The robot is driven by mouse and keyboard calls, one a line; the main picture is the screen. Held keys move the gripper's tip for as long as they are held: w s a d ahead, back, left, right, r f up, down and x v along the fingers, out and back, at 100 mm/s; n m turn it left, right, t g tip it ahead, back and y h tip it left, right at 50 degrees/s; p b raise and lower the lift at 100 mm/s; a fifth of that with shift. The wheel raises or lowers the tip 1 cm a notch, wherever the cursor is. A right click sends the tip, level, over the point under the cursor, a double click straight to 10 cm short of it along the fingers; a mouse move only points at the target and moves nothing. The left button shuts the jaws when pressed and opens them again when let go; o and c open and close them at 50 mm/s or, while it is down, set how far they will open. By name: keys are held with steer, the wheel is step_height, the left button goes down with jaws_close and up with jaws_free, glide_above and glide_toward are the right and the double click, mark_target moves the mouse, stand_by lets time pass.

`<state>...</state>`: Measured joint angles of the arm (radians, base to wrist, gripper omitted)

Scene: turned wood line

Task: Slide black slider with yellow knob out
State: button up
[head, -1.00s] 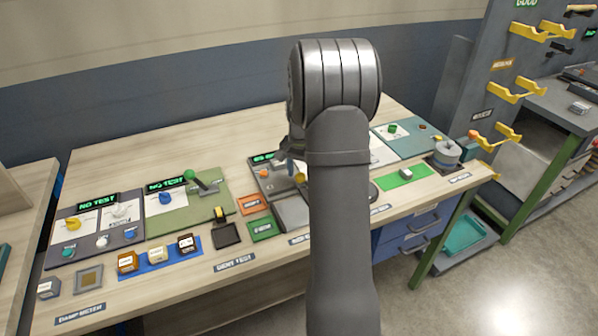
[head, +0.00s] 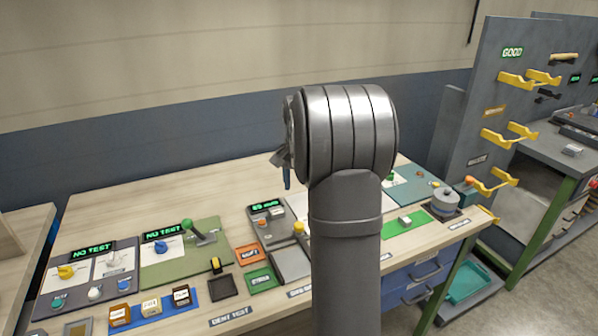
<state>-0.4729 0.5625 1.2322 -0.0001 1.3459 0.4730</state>
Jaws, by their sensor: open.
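A yellow knob (head: 298,228) stands on the grey unit (head: 284,246) right of centre in the head view. A separate small black piece with a yellow top (head: 216,265) stands by the black square tray (head: 222,287). I cannot tell for sure which of these is the slider. My gripper (head: 286,172) is open, seen side-on and partly hidden behind my arm. It appears above the back of the bench and apart from both yellow-topped things. My arm hides part of the bench right of the yellow knob.
A lever with a green knob (head: 187,224) stands on the green panel (head: 160,262). A lit display (head: 266,205) is behind the yellow knob. Orange (head: 251,254) and green (head: 262,279) plates lie left of the grey unit. The back left bench top is clear.

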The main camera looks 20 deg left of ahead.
steer(key=shift+r, duration=2.1)
step_height(320, 180, down, 18)
steer(key=shift+r, duration=0.25)
steer(key=shift+s+a, duration=0.1)
steer(key=shift+a, duration=0.05)
